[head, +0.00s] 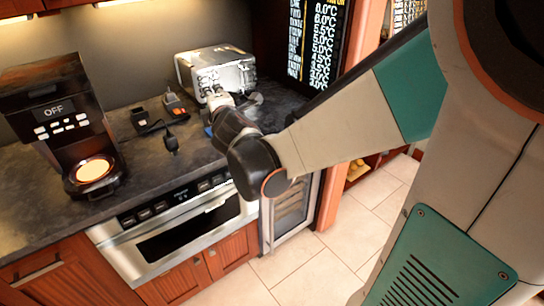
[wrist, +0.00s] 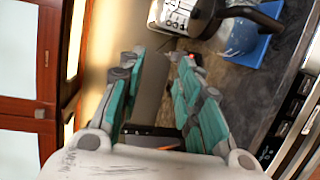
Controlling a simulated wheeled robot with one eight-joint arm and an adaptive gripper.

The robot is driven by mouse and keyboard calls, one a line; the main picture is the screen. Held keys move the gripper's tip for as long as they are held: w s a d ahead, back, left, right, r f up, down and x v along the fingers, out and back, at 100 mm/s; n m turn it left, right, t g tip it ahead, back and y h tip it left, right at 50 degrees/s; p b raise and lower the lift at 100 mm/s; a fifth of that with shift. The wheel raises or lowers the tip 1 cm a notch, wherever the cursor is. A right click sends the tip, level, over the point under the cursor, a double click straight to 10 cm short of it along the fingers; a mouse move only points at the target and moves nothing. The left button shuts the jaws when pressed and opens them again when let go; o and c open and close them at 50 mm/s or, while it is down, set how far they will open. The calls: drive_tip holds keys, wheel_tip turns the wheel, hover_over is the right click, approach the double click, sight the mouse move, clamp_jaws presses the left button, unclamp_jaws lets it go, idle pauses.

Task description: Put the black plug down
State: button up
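A small black plug (head: 172,142), with a thin dark cord, appears to lie on the dark counter (head: 190,155) between the coffee maker and my arm. My gripper (head: 218,98) is up and to the right of it, in front of the toaster, and is small and partly hidden by my arm. In the wrist view my gripper's teal fingers (wrist: 160,62) stand apart, with grey wall showing between their tips. No plug shows between the tips. A dark shape with some orange shows low between the fingers, and I cannot tell what it is.
A silver toaster (head: 215,72) stands at the back. A coffee maker (head: 62,120) stands at left. A black adapter (head: 140,118) and an orange-grey device (head: 173,103) lie near the plug. A blue board (wrist: 250,48) with a dark-handled pan is beside my gripper. The front counter is bare.

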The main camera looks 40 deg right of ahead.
drive_tip(key=s+a+f+m+g+y, duration=0.1)
drive_tip(key=s+a+f+m+g, duration=0.1)
drive_tip(key=s+m, duration=0.3)
drive_tip(key=s+a+f+m+g+y, duration=0.2)
drive_tip(key=s+a+f+m+g, duration=0.1)
drive_tip(key=s, duration=1)
drive_tip(key=s+a+f+m+g+y, duration=0.1)
drive_tip(key=s+a+f+m+g, duration=0.2)
drive_tip(key=s+a+m, duration=0.2)
drive_tip(key=s+m, duration=0.2)
drive_tip(key=s, duration=0.1)
drive_tip(key=shift+s+f+m+g, duration=0.2)
drive_tip(key=shift+s+m+g, duration=0.1)
drive_tip(key=shift+s, duration=0.1)
